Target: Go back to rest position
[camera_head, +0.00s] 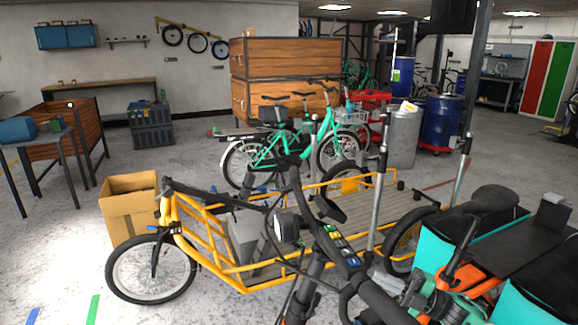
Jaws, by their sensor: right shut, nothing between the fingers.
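My right gripper (418,292) appears low on the right, in a clutter of dark, silver and orange parts. It is shut with nothing held. Its outline is hard to separate from the bike parts around it. My left gripper is not in view. No object named by the task shows.
Close in front are dark handlebars (345,245) and a yellow cargo bike (215,250) with a flat deck. Teal-sided boxes (500,225) stand at right. A cardboard box (128,208), green bikes (265,150) and a blue barrel (441,122) stand farther back. Left floor is open.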

